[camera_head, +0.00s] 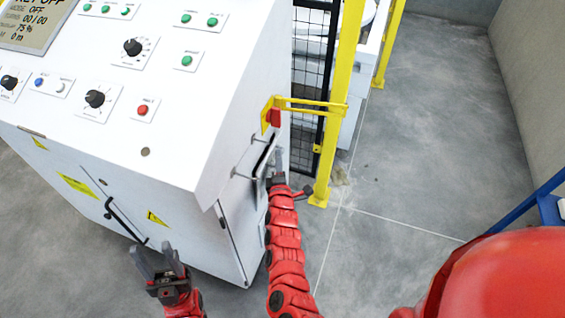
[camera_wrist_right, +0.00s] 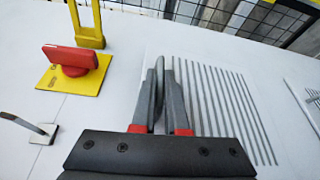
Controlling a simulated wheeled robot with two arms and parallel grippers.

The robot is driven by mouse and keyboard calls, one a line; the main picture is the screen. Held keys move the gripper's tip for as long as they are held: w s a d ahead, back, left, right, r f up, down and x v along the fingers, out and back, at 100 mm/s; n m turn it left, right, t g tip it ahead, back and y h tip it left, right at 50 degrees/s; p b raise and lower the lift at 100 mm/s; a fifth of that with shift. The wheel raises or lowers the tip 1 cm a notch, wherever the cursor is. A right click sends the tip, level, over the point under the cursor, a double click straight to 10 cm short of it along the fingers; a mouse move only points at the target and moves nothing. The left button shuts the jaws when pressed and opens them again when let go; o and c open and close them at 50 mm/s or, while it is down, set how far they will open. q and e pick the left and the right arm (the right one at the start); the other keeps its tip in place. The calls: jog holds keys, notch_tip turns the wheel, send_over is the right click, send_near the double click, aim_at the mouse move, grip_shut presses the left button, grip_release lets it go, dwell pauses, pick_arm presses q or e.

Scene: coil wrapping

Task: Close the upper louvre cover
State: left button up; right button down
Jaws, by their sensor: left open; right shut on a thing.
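The louvre cover (camera_wrist_right: 215,100), a pale panel with dark parallel slots, is on the white cabinet's side in the right wrist view. In the head view a dark-edged panel, seemingly this cover (camera_head: 264,156), shows edge-on; how far it stands open I cannot tell. My right gripper (camera_head: 277,180) is at its front side. In the right wrist view my right gripper (camera_wrist_right: 160,85) is shut on a thin grey piece, seemingly the cover's handle, in front of the slots. My left gripper (camera_head: 160,260) is open and empty, low in front of the cabinet.
A red rotary switch (camera_wrist_right: 70,58) on a yellow plate is beside the cover. A grey lever (camera_wrist_right: 30,127) sticks out nearby. A yellow post (camera_head: 338,100) and black mesh fence (camera_head: 308,80) stand close behind my right gripper.

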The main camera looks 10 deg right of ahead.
jog(key=shift+w+a+r+b, duration=0.1)
jog(key=shift+w+a+b, duration=0.35)
jog(key=shift+a, duration=0.35)
jog(key=shift+w+a+r, duration=0.1)
jog(key=c, duration=1.2)
grip_release()
jog(key=shift+c, duration=0.2)
jog(key=o, duration=0.3)
jog(key=shift+w+a, duration=0.15)
jog(key=v, duration=1.7)
jog(key=shift+s+p, duration=0.3)
